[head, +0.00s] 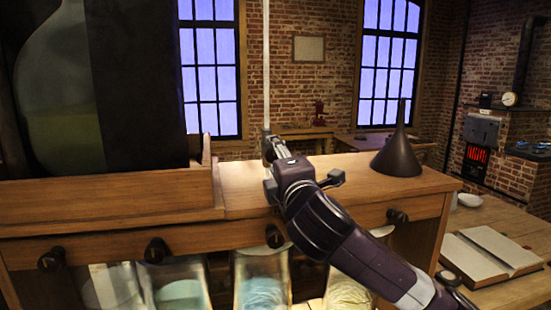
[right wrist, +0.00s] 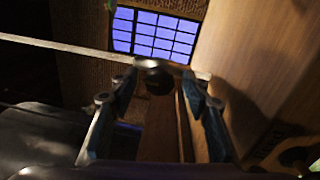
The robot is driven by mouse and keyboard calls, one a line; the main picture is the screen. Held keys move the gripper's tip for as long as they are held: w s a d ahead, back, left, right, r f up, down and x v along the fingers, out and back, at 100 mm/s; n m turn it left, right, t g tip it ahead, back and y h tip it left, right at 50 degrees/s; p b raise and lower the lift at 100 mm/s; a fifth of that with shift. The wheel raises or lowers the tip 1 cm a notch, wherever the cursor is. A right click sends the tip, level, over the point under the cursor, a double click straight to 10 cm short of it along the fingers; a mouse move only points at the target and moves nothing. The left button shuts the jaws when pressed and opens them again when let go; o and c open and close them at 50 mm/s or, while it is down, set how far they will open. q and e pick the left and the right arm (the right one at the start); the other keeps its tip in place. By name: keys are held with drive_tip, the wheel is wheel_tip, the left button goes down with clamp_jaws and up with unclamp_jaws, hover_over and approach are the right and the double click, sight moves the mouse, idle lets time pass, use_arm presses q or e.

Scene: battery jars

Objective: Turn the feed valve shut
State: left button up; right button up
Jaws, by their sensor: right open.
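A thin pale pipe (head: 266,60) runs down to the wooden counter in the head view. In the right wrist view the pipe (right wrist: 60,46) crosses the picture, with a dark round knob (right wrist: 158,80) on it that looks like the feed valve. In the head view the knob is hidden by my gripper. My right gripper (head: 269,150) is at the pipe's low end above the counter. Its fingers (right wrist: 160,84) are open, one on each side of the knob in the right wrist view. I cannot tell whether they touch it. My left gripper is not in view.
A dark funnel (head: 397,150) stands on the counter (head: 330,172) to the right. A wooden tray (head: 110,190) with a large glass vessel (head: 58,90) is at left. Black knobs (head: 157,250) line the counter front above several jars. An open book (head: 490,255) lies lower right.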

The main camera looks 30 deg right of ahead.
drive_tip(key=shift+s+a, duration=0.1)
drive_tip(key=shift+s, duration=0.15)
drive_tip(key=v, duration=0.7)
drive_tip(key=shift+f, duration=0.1)
